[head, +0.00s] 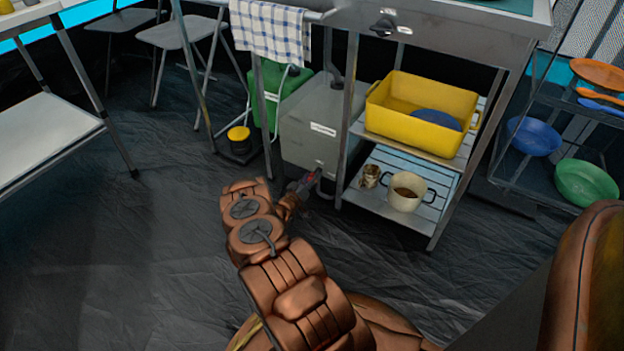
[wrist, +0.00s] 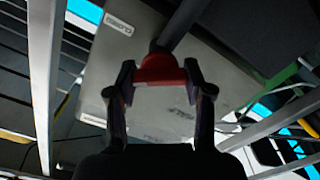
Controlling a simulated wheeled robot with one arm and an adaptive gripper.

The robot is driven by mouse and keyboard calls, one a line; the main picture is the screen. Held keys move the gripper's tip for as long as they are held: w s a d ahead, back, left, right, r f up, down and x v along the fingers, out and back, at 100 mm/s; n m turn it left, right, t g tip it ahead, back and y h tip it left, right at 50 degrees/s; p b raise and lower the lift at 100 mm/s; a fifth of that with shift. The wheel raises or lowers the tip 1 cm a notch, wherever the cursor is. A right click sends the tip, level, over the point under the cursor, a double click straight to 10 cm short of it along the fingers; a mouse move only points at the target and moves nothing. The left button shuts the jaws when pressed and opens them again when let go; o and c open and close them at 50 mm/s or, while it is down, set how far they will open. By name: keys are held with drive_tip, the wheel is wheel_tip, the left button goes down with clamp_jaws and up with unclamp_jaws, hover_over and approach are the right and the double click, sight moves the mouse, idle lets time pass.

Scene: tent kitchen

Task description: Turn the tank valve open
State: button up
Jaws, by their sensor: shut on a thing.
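The grey tank (head: 312,143) stands on the floor under the sink counter, with a pale label on its front. Its red valve handle (wrist: 158,70) is between my two fingertips in the wrist view. My gripper (wrist: 159,82) is shut on this red handle, against the grey tank face (wrist: 150,122). In the head view my gripper (head: 303,187) is low at the front of the tank, with a bit of red showing at its tip. The valve body is mostly hidden by the fingers, and I cannot tell how far the handle is turned.
A green canister (head: 272,105) stands left of the tank. A metal table leg (head: 345,120) rises just right of it. A shelf holds a yellow basin (head: 400,118), with a cream pot (head: 405,200) below. The floor (head: 120,260) to the left is clear.

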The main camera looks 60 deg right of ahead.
drive_tip(key=n, duration=0.2)
drive_tip(key=n+b, duration=0.1)
drive_tip(key=n, duration=0.2)
drive_tip(key=shift+w+f+n, duration=0.1)
drive_tip(key=shift+f+n, duration=0.15)
drive_tip(key=shift+n, duration=0.05)
drive_tip(key=n+b, duration=0.1)
drive_tip(key=n, duration=0.4)
drive_tip(key=shift+f+n, duration=0.1)
drive_tip(key=shift+n, duration=0.2)
drive_tip(key=o, duration=1.2)
drive_tip(key=shift+a, duration=0.1)
drive_tip(key=a, duration=1.2)
drive_tip(key=shift+s, duration=0.3)
drive_tip(key=shift+w, duration=0.1)
